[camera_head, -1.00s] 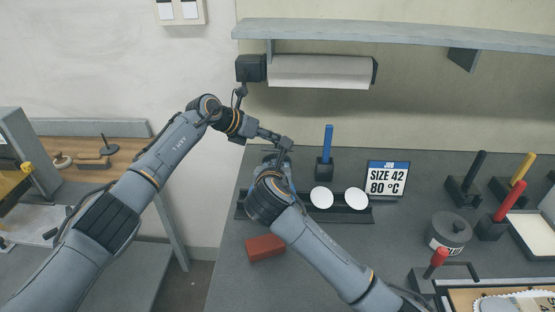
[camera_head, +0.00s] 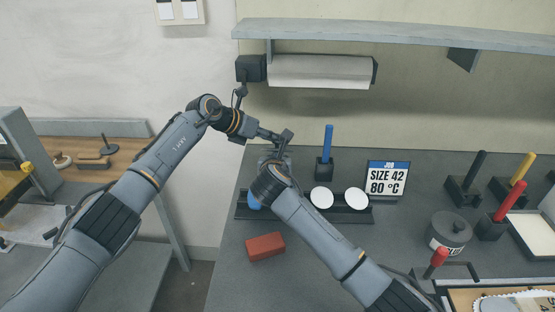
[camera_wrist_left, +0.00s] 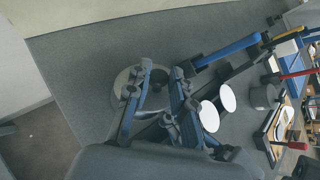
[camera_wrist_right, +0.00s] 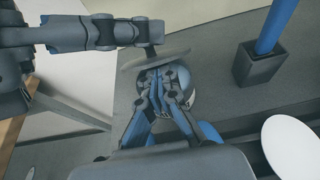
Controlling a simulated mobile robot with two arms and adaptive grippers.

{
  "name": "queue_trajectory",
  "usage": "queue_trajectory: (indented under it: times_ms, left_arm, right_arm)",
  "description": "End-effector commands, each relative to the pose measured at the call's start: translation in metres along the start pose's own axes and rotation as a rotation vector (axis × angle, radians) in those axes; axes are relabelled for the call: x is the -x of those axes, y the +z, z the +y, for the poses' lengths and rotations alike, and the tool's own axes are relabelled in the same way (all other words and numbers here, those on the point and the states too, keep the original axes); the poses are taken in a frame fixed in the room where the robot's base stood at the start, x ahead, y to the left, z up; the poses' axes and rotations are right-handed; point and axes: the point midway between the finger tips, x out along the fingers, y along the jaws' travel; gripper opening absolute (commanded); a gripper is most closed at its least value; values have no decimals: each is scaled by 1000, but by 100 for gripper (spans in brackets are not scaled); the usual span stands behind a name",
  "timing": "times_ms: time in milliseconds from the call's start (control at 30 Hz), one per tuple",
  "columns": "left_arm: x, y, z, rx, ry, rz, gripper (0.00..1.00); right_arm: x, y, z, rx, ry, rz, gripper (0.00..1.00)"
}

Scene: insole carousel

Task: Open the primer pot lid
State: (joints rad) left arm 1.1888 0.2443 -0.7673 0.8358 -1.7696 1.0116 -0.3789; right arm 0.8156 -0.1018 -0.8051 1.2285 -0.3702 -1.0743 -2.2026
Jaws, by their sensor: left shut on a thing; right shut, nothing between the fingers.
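The grey disc-shaped lid (camera_wrist_right: 155,58) shows in the right wrist view. My left gripper (camera_wrist_right: 143,32) is shut on its knob, and the lid sits tilted above the rounded primer pot (camera_wrist_right: 183,92). The lid also shows between and behind the left fingers in the left wrist view (camera_wrist_left: 124,82). My right gripper (camera_wrist_right: 158,84) is shut and empty just below the lid, in front of the pot, and hides much of it. In the head view my left gripper (camera_head: 281,140) is at the back left of the bench, and my right wrist covers most of the pot.
A black rack (camera_head: 332,216) with white discs (camera_head: 321,197) lies just in front. A blue-handled tool (camera_head: 327,143) stands in a block to the right. A red block (camera_head: 265,246) lies nearer. A lidded grey pot (camera_head: 447,233) stands at the right. The middle front bench is clear.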

Motion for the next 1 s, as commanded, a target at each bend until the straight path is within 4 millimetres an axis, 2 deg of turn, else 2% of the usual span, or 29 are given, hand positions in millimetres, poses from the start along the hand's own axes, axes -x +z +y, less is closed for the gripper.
queue_trajectory:
  times_ms: [33,300,333,433,800,1000]
  left_arm:
    - [-1,-8,4,5,6,16,0]
    - [-2,-8,4,5,4,16,0]
    - [-2,-8,4,5,4,16,25]
    - [-2,-8,3,5,3,16,44]
    - [0,-6,2,2,0,14,44]
    - [21,-5,3,0,3,11,44]
  right_arm:
    - [-1,7,0,1,-1,-5,0]
    - [-1,15,-1,-2,0,-13,0]
    - [-1,16,-1,-2,0,-14,0]
    - [-1,16,-1,-1,0,-15,0]
    - [-1,16,0,-1,2,-14,0]
    - [-1,15,0,-1,2,-12,0]
